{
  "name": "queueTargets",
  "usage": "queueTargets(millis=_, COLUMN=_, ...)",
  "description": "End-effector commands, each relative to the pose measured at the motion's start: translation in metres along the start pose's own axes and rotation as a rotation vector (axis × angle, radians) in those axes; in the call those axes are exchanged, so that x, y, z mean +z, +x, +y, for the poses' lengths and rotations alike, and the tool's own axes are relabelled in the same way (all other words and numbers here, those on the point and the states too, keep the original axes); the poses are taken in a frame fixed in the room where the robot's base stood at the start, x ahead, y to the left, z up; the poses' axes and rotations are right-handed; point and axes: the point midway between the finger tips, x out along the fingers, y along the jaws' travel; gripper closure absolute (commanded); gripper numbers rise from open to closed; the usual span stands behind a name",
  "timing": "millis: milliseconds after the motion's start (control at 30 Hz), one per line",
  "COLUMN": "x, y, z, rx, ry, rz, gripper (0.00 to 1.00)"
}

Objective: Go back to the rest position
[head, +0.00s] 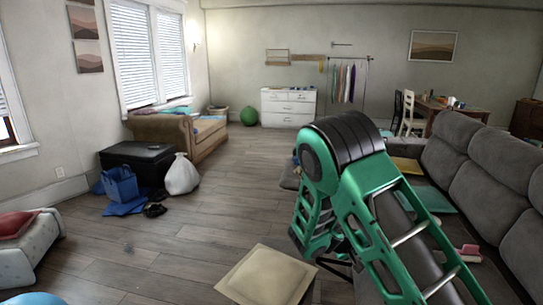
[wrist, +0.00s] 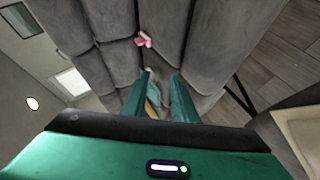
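My gripper (wrist: 161,76) shows in the wrist view with its two green fingers apart and nothing clearly held between them. It points towards the grey sofa (wrist: 205,45), which appears turned in that view. The sofa also shows in the head view (head: 483,150) along the right side. My green and black arm is bent and raised in front of the sofa in the head view. I cannot make out the gripper's fingers there. A small pink object lies on the sofa in the wrist view (wrist: 144,40) and in the head view (head: 469,252).
A cream-topped stool (head: 262,277) stands close in front, left of my arm. A black chest (head: 135,162), blue bag (head: 121,184) and white sack (head: 182,176) stand at left. A white dresser (head: 288,108) stands at the back.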

Motion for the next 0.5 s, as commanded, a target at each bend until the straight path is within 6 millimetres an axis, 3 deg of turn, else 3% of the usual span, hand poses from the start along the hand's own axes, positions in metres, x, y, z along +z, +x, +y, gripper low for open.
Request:
queueTargets(millis=33, x=0.008, y=0.002, z=0.020, rx=-0.020, ry=0.032, rz=-0.048, gripper=0.74)
queueTargets(millis=200, x=0.041, y=0.003, z=0.072, rx=-0.092, ry=0.112, rz=-0.197, gripper=0.74)
queueTargets(millis=500, x=0.107, y=-0.015, z=0.148, rx=-0.245, ry=0.238, rz=-0.415, gripper=0.74)
